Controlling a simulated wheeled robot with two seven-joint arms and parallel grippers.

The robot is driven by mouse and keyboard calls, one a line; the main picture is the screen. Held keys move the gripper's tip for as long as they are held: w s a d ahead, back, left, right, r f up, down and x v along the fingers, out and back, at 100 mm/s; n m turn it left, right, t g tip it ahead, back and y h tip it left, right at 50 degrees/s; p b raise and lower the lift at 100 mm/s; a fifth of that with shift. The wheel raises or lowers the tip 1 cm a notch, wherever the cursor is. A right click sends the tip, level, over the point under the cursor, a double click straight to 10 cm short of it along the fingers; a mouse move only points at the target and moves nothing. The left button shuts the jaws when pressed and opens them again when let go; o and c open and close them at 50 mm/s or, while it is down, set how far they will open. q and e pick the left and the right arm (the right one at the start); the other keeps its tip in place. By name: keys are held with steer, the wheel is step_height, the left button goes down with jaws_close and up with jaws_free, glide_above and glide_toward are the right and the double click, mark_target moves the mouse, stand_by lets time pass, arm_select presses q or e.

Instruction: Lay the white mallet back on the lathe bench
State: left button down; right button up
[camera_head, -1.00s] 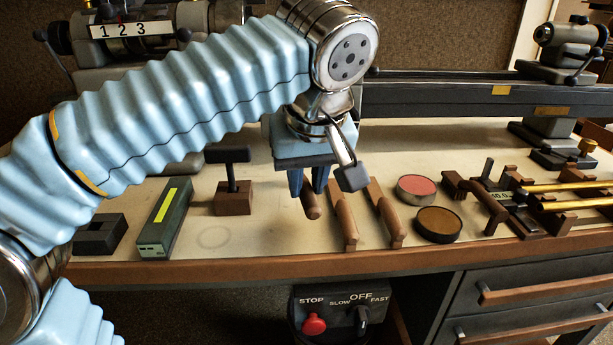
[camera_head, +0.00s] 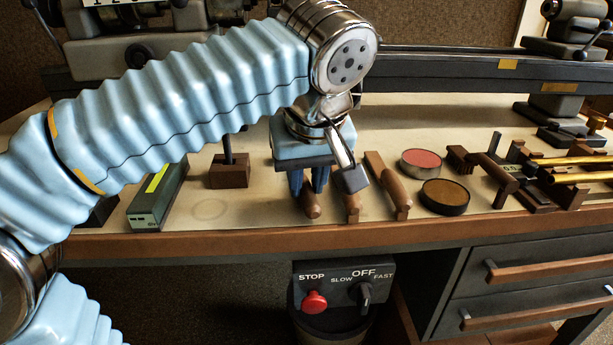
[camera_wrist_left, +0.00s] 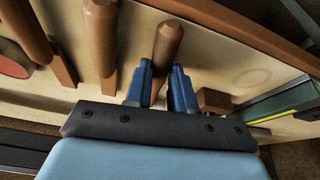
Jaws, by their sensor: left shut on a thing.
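My left gripper (camera_head: 309,184) is over the front part of the lathe bench (camera_head: 255,212), its blue fingers shut on a brown wooden handle (camera_head: 311,208). In the left wrist view the handle (camera_wrist_left: 168,42) stands out between the fingers (camera_wrist_left: 161,85), its rounded end away from the palm. No white mallet head shows; the part of the held tool behind the fingers is hidden by the gripper. I cannot tell whether the handle touches the bench top. My right gripper is not in view.
Two brown-handled tools (camera_head: 380,180) lie just right of the gripper. Beyond them are a red round tin (camera_head: 421,162) and a brown one (camera_head: 445,196). A wooden block (camera_head: 229,172) and a green box (camera_head: 158,200) stand left.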

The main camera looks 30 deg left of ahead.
arm_select(q)
steer(key=shift+f, duration=0.25)
steer(key=c, duration=0.9)
jaws_free()
steer(key=shift+p+v, duration=2.45)
steer(key=shift+v, duration=4.45)
